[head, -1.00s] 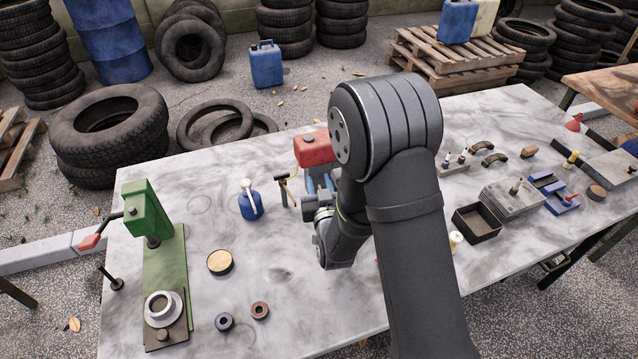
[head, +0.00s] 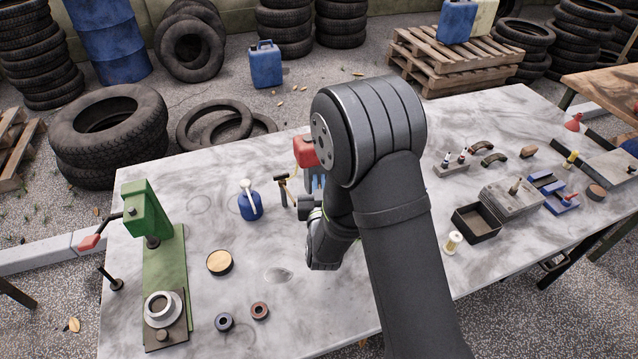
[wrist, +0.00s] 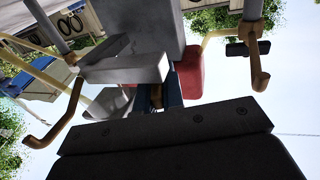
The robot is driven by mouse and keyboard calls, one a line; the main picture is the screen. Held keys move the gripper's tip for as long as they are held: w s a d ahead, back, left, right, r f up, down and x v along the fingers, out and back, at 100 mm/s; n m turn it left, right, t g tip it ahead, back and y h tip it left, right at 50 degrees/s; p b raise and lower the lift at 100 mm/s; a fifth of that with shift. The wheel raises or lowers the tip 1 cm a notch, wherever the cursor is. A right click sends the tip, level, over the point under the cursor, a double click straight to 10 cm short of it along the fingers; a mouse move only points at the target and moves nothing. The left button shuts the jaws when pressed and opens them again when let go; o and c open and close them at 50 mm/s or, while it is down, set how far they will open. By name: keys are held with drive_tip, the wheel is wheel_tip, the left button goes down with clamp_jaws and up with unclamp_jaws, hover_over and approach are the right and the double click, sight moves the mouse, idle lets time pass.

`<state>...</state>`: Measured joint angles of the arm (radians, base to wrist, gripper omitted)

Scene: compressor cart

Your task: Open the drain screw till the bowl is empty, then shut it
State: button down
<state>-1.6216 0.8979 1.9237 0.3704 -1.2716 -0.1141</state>
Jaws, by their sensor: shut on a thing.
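The red compressor part (head: 306,151) stands behind my arm at the back of the table, largely covered by it; a red part also shows in the wrist view (wrist: 190,78). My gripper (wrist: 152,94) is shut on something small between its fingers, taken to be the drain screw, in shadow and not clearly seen. In the wrist view the gripper's dark body fills the bottom, and a blue part (wrist: 173,90) lies just beyond the fingers. In the head view my arm hides the fingertips. The bowl and its liquid level cannot be made out.
A blue jug (head: 250,203) and a hammer-like tool (head: 284,188) stand left of my wrist. A green press (head: 150,220) is at far left. A black tray (head: 476,222) and a small spool (head: 453,241) lie to the right. The front middle is mostly clear.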

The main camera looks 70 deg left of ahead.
drive_tip(key=c, duration=1.5)
unclamp_jaws()
drive_tip(key=shift+c, duration=0.2)
drive_tip(key=shift+d, duration=0.1)
drive_tip(key=v, duration=1.7)
drive_tip(key=shift+s, duration=0.15)
